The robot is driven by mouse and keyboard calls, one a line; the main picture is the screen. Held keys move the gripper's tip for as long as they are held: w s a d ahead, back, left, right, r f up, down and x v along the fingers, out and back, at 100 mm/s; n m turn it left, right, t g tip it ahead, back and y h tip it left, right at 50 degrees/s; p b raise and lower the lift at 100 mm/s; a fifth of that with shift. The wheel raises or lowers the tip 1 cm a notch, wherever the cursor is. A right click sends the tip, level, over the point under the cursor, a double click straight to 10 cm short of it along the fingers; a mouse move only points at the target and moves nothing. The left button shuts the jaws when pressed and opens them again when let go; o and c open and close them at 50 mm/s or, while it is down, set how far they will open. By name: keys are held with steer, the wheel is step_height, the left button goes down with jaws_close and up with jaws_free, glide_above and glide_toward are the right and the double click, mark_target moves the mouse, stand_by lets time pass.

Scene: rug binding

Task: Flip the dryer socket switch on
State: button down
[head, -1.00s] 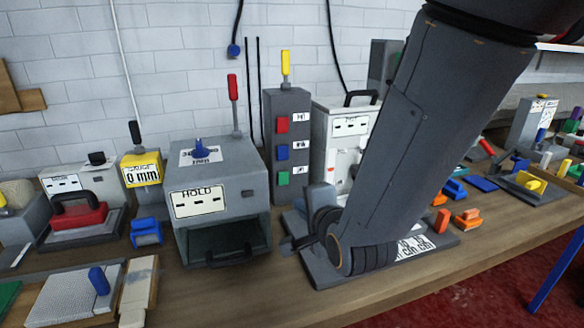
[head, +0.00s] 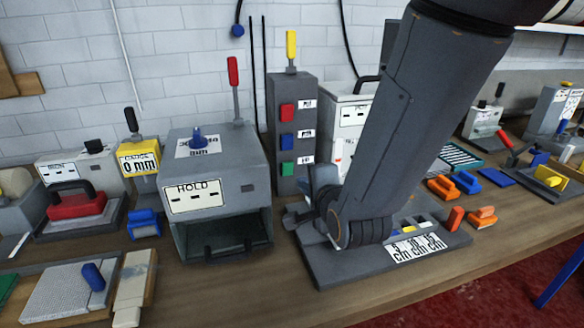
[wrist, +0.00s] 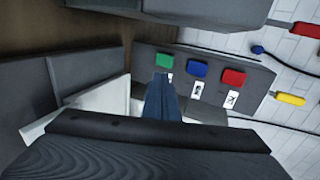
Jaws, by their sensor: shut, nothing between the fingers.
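A grey upright post (head: 288,160) stands against the wall in the head view. It carries a red switch (head: 287,112), a blue switch (head: 287,142) and a green switch (head: 287,169), with small white labels I cannot read. I cannot tell which one is the dryer's. In the wrist view the green switch (wrist: 164,61), blue switch (wrist: 197,69) and red switch (wrist: 233,77) show beyond my gripper (wrist: 163,80). My gripper is shut and empty, its tips pointing at the post near the green switch. It appears apart from the switches. In the head view my arm partly hides it.
A grey HOLD box (head: 215,160) with a red lever (head: 233,78) stands left of the post. A white machine (head: 350,118) is partly behind my arm. A yellow lever (head: 291,47) tops the post. A grey base plate (head: 345,268) lies below my arm.

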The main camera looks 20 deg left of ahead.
steer(key=p, duration=0.2)
glide_toward(288, 166)
steer(key=f, duration=0.1)
steer(key=w+f, duration=0.1)
steer(key=shift+a+f, duration=0.25)
steer(key=shift+f, duration=0.05)
steer(key=w+a, duration=0.1)
steer(key=w+p, duration=0.1)
steer(key=shift+w+a+r, duration=0.2)
steer(key=shift+w+a, duration=0.15)
steer(key=shift+a, duration=0.05)
steer(key=shift+w+a+p, duration=0.35)
steer(key=shift+w, duration=0.25)
